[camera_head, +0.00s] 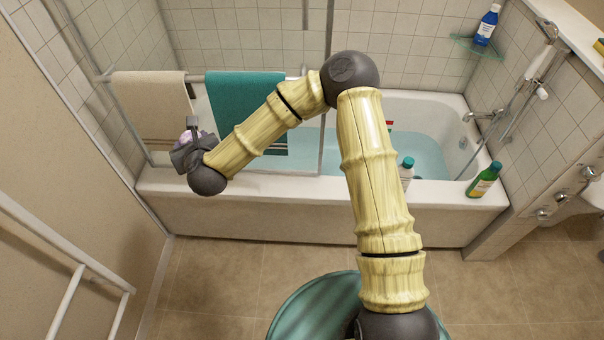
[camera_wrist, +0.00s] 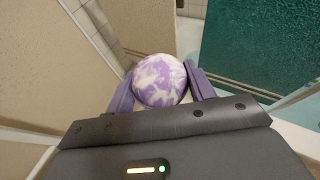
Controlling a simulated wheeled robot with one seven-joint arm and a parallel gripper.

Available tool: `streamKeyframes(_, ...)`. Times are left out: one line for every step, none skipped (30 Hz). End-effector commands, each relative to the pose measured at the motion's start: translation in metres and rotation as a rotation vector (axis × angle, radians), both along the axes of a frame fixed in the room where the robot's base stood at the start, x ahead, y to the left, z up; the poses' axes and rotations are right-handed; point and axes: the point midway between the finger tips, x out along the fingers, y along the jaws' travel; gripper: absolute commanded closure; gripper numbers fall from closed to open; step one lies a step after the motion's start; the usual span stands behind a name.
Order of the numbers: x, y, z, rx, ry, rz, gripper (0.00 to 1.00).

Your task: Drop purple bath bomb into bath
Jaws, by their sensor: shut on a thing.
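The purple bath bomb (camera_wrist: 160,80) is a round ball marbled purple and white. My gripper (camera_wrist: 160,92) is shut on it, with one purple finger on each side in the wrist view. In the head view my gripper (camera_head: 190,138) is at the left, in front of the beige towel and near the bath's left end. The bath bomb (camera_head: 185,137) shows there only as a small purple patch. The bath (camera_head: 300,187) is white and holds bluish water (camera_head: 425,150). My arm hides part of the bath.
A beige towel (camera_head: 150,95) and a teal towel (camera_head: 240,95) hang from a rail on the glass screen. A green bottle (camera_head: 484,180) and a white bottle with a teal cap (camera_head: 406,170) stand at the bath's front rim. A blue bottle (camera_head: 487,25) is on the corner shelf.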

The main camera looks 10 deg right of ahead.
Motion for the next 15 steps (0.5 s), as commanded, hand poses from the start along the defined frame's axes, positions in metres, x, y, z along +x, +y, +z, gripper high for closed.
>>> streamKeyframes(0.000, 0.000, 0.000, 0.000, -0.001, 0.000, 0.72)
streamKeyframes(0.000, 0.000, 0.000, 0.000, -0.001, 0.000, 0.72)
streamKeyframes(0.000, 0.000, 0.000, 0.000, -0.001, 0.000, 0.72)
streamKeyframes(0.000, 0.000, 0.000, 0.000, -0.001, 0.000, 0.72)
streamKeyframes(0.000, 0.000, 0.000, 0.000, -0.001, 0.000, 0.72)
streamKeyframes(0.000, 0.000, 0.000, 0.000, -0.001, 0.000, 0.72)
streamKeyframes(0.000, 0.000, 0.000, 0.000, -0.001, 0.000, 0.72)
streamKeyframes(0.000, 0.000, 0.000, 0.000, -0.001, 0.000, 0.72)
streamKeyframes(0.000, -0.001, 0.000, 0.000, -0.001, -0.001, 0.72)
streamKeyframes(0.001, -0.002, -0.001, 0.000, 0.000, -0.002, 0.72)
streamKeyframes(0.002, -0.003, -0.002, 0.000, 0.000, -0.004, 0.72)
streamKeyframes(0.004, -0.007, -0.004, -0.001, 0.000, -0.010, 0.72)
streamKeyframes(0.006, -0.011, -0.007, -0.001, 0.001, -0.014, 0.72)
streamKeyframes(0.008, -0.016, -0.010, -0.001, 0.002, -0.020, 0.72)
streamKeyframes(0.011, -0.025, -0.015, -0.001, 0.002, -0.029, 0.72)
